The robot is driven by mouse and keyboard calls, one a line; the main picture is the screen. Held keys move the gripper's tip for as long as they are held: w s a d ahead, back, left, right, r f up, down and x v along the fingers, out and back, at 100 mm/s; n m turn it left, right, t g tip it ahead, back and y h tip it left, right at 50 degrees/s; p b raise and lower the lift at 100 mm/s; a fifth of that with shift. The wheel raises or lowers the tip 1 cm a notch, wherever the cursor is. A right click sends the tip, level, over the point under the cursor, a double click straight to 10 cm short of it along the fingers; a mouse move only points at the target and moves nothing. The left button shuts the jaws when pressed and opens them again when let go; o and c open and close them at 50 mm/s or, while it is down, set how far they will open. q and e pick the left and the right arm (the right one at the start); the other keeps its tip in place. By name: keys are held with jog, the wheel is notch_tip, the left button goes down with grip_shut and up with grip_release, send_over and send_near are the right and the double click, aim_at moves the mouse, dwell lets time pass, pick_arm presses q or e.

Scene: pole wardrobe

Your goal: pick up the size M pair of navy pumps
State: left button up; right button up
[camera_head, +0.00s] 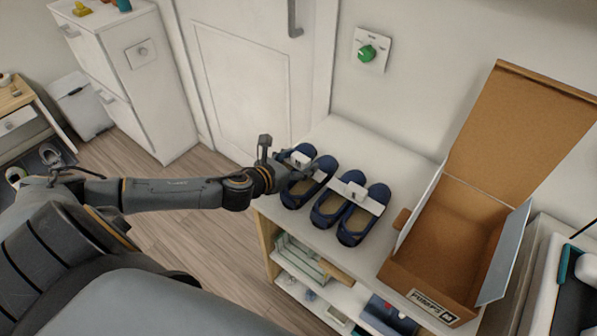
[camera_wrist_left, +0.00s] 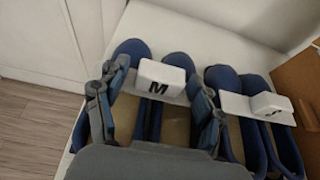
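The pair of navy pumps with the white M tag (camera_wrist_left: 158,82) lies on the white shelf top, at the left in the head view (camera_head: 318,184). A white band joins the two shoes. My left gripper (camera_head: 280,168) is at this pair. In the left wrist view the fingers of my left gripper (camera_wrist_left: 155,105) are spread, one towards each outer side of the pair. I cannot tell whether they touch the shoes. A second navy pair (camera_head: 362,222) lies just to the right; its tag (camera_wrist_left: 268,104) is not clearly readable. My right gripper is not in view.
An open cardboard box (camera_head: 447,240) marked PUMPS M stands on the shelf top to the right, lid up. The white shelf unit (camera_head: 340,135) has goods on lower shelves. A wall with a green knob (camera_head: 367,53) is behind.

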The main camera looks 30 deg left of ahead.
pick_arm(q)
jog(key=c, duration=1.1)
jog(key=shift+c, duration=0.2)
jog(key=shift+r, duration=0.1)
